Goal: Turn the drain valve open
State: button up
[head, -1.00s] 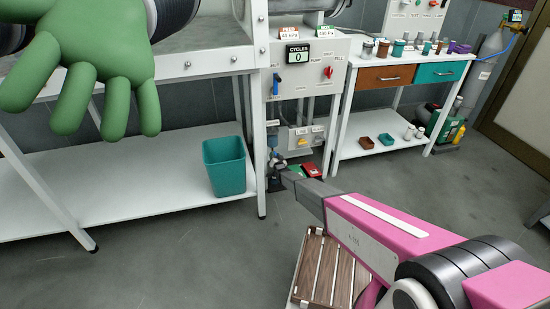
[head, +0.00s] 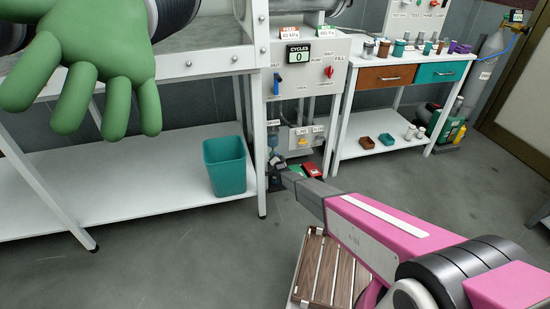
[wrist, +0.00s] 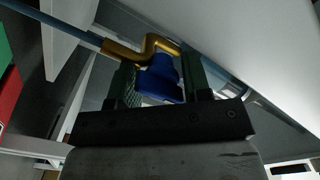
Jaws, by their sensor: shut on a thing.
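In the wrist view, the drain valve shows a blue handle (wrist: 161,80) and a bent brass part (wrist: 140,50) joined to a blue-grey pipe (wrist: 60,28). My gripper (wrist: 160,85) is shut on the blue handle, with one finger on each side of it. In the head view, my gripper (head: 276,158) is low beside the bench leg, under the grey control panel. The valve is small there and largely hidden by my gripper, so its turned angle cannot be told.
A teal bin (head: 225,166) stands on the lower shelf just left of the gripper. A white bench leg (head: 260,150) is close by. Red and green items (head: 312,170) lie to the right. A slatted wooden crate (head: 325,270) is on the floor below my arm.

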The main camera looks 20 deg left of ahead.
jog(key=shift+r, duration=0.3)
jog(key=o, duration=0.8)
jog(key=shift+f, duration=0.1)
jog(key=shift+s, duration=0.1)
jog(key=v, duration=1)
jog(key=shift+s+d, duration=0.15)
jog(key=shift+s, duration=0.15)
